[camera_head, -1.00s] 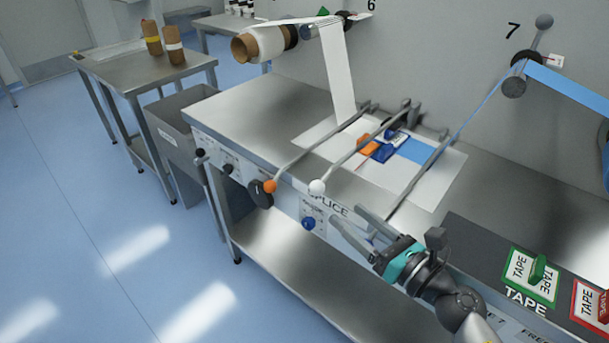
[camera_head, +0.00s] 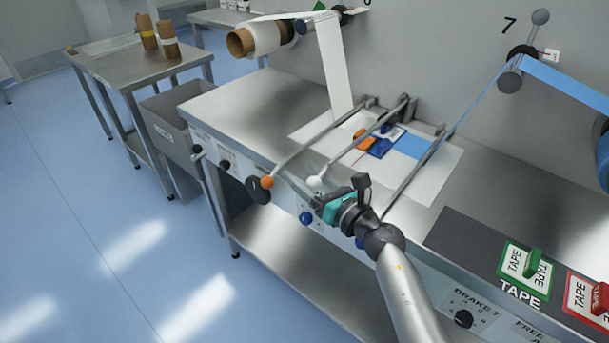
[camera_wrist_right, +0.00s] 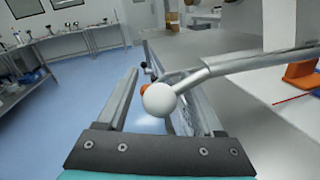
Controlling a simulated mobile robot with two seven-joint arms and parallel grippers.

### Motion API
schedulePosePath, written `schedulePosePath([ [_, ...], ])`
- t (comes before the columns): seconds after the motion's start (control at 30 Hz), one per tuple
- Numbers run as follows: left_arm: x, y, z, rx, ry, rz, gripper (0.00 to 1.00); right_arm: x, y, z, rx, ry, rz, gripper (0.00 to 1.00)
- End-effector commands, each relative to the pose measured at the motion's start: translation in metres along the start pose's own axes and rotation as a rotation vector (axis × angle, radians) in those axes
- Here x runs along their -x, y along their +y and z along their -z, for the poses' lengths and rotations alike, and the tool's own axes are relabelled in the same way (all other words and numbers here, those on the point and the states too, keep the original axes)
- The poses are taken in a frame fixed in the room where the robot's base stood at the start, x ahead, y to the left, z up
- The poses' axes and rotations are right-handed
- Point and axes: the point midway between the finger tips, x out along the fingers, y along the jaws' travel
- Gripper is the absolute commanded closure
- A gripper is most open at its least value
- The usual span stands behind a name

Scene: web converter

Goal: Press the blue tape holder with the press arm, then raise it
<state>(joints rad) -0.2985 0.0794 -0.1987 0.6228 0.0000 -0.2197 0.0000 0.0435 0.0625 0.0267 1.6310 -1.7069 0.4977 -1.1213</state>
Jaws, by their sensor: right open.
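The press arm is a grey rod (camera_head: 350,148) with a white ball knob (camera_head: 315,183) at its front end. It slants across the splice table. The blue tape holder (camera_head: 379,149) sits on the white sheet near the rod's rear part, next to an orange holder (camera_head: 361,138). My right gripper (camera_head: 303,188) is at the white knob by the table's front edge. In the right wrist view the white knob (camera_wrist_right: 160,99) shows between the spread fingers of the gripper (camera_wrist_right: 162,88). Contact cannot be told. My left gripper is not in view.
A rod with an orange knob (camera_head: 267,182) lies left of the press arm, and another rod (camera_head: 413,172) lies to its right. A blue strip (camera_head: 411,145) runs over the sheet. Green (camera_head: 531,262) and red (camera_head: 602,301) tape holders stand at right.

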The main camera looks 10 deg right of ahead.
Motion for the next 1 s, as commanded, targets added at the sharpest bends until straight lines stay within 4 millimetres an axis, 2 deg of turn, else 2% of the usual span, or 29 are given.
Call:
schedulePosePath([
  [0.27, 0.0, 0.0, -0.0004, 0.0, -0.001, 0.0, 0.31, -0.0011, 0.0004, 0.0001, 0.0, 0.0, -0.001, 0.31],
  [0.87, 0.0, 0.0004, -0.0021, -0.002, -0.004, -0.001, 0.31, -0.001, 0.0005, -0.0005, 0.001, -0.001, -0.001, 0.99],
  [1.0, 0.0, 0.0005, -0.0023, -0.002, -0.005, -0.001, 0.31, -0.001, 0.0005, -0.0008, 0.002, -0.001, -0.001, 1.0],
])
